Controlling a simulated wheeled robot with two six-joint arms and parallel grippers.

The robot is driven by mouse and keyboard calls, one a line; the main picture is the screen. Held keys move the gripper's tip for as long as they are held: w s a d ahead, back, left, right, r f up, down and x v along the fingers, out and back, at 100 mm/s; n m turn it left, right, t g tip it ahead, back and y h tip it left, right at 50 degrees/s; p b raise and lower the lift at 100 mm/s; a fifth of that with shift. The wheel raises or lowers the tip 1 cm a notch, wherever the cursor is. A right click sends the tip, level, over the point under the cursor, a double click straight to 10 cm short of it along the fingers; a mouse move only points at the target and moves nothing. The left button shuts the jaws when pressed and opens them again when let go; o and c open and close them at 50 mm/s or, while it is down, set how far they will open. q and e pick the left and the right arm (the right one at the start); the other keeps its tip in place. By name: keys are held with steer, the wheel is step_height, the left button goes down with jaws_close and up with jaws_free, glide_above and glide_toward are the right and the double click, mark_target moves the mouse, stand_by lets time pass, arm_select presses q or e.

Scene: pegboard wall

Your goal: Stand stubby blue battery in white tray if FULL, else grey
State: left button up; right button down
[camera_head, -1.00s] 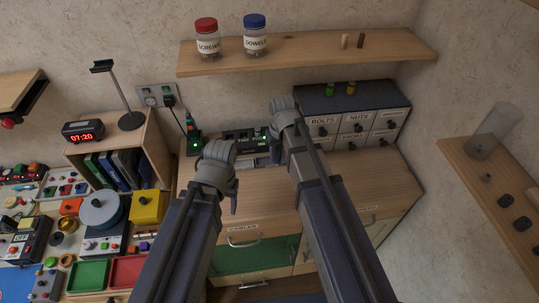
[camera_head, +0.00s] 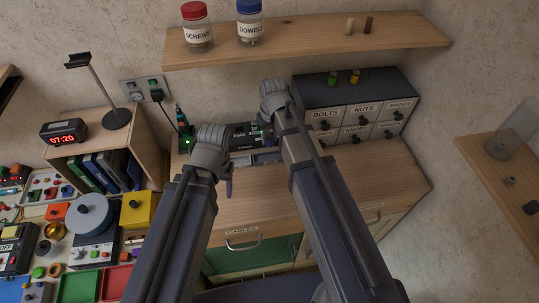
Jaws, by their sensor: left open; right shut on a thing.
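My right gripper (camera_head: 274,96) is above the right end of a dark device (camera_head: 243,130) at the back of the wooden counter. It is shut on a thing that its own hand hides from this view. My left gripper (camera_head: 222,152) is open, low in front of the device's left part, and covers some of it. No blue battery can be made out. Low pale and grey shapes (camera_head: 266,157) lie along the device's front between the arms; I cannot tell whether they are the white and grey trays. The labels on the device are too small to read.
A shelf (camera_head: 315,38) with jars overhangs the counter. The counter (camera_head: 370,178) is clear at the right.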

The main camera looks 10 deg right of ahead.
mark_target(270, 146)
arm_select(q)
steer(key=shift+f+b, duration=3.25)
steer(key=shift+f, duration=0.6)
arm_select(e)
steer(key=shift+f, duration=3.9)
arm_select(q)
steer(key=shift+r, duration=0.15)
arm_select(e)
steer(key=shift+r, duration=0.2)
steer(key=shift+f, duration=0.15)
arm_select(q)
steer(key=shift+f, duration=0.25)
arm_select(e)
steer(key=c, duration=1.1)
jaws_free()
steer(key=shift+f, duration=0.1)
arm_select(q)
steer(key=shift+r, duration=0.1)
arm_select(e)
steer(key=o, duration=0.5)
